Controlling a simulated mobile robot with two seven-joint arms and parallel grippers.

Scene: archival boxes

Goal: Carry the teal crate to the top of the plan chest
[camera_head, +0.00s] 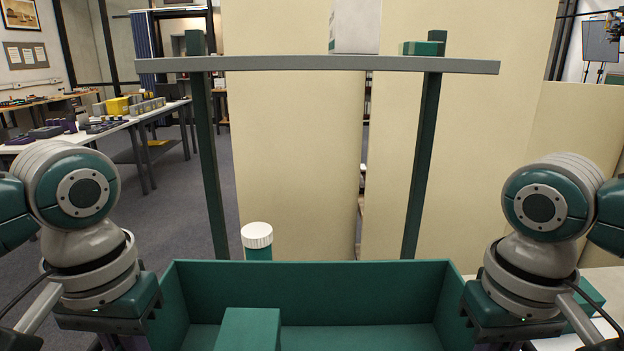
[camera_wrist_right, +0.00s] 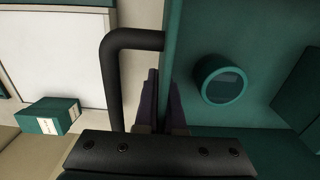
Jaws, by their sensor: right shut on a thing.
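The teal crate (camera_head: 310,275) is at the bottom centre of the head view, between my two grippers. Inside it a teal box (camera_head: 248,330) shows, and the right wrist view shows a round hollow teal thing (camera_wrist_right: 222,85). My right gripper (camera_head: 512,340) is at the crate's right end; in the right wrist view its purple fingers (camera_wrist_right: 163,105) are closed at the crate wall beside a black bar handle (camera_wrist_right: 130,40). My left gripper (camera_head: 125,340) is at the crate's left end; its fingertips are hidden. I cannot identify the plan chest in these views.
A grey crossbar (camera_head: 310,64) on teal posts stands ahead, with a pale box (camera_head: 355,25) and a teal box (camera_head: 423,48) on top. A white-lidded jar (camera_head: 257,236) shows beyond the crate's far rim. A labelled teal box (camera_wrist_right: 48,115) lies outside the crate. Tables stand far left.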

